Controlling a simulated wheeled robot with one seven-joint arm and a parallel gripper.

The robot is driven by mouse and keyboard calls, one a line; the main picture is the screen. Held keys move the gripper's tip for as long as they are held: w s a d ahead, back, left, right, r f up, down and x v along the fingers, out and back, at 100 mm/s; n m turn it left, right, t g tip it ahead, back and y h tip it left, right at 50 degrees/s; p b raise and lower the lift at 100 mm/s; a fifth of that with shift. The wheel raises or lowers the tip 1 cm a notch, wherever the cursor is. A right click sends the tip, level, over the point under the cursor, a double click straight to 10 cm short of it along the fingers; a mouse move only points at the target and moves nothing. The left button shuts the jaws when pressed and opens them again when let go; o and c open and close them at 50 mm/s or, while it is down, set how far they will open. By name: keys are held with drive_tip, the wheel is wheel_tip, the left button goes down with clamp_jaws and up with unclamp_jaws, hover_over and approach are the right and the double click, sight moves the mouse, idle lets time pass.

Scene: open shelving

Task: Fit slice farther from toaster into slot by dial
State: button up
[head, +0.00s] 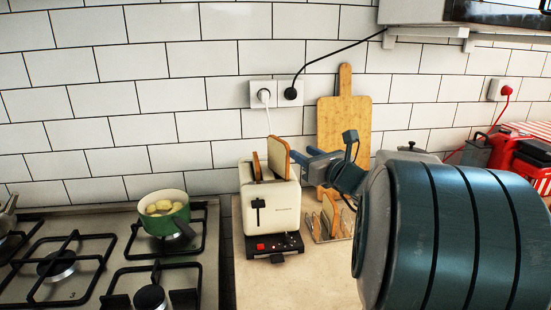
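The cream toaster (272,212) stands upright on the counter, with a black lever on its front and a black base carrying a red control. One bread slice (257,168) sits in its left slot with the top edge showing. Another bread slice (280,158) stands higher, slightly tilted, over the right slot; its lower edge is at or behind the toaster's top. My gripper (296,156) reaches in from the right and looks shut on this higher slice; the fingertips are partly hidden. A wire rack (345,233) with bread (328,214) stands right of the toaster, partly behind my arm.
A wooden board (343,115) leans on the tiled wall behind my gripper. A green pot (164,213) stands on the gas hob (85,285) at left. The toaster's white cord (267,116) rises to a socket. Bare counter (300,285) shows in front.

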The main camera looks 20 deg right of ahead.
sight(281, 140)
drive_tip(key=w+a, duration=0.1)
drive_tip(key=w, duration=0.2)
drive_tip(key=w+p, duration=0.1)
drive_tip(key=w, duration=0.2)
drive_tip(key=w+a, duration=0.1)
drive_tip(key=w, duration=0.2)
drive_tip(key=shift+a+r, duration=0.2)
drive_tip(key=shift+a, duration=0.1)
drive_tip(key=shift+w, duration=0.45)
drive_tip(key=shift+s, duration=0.1)
clamp_jaws()
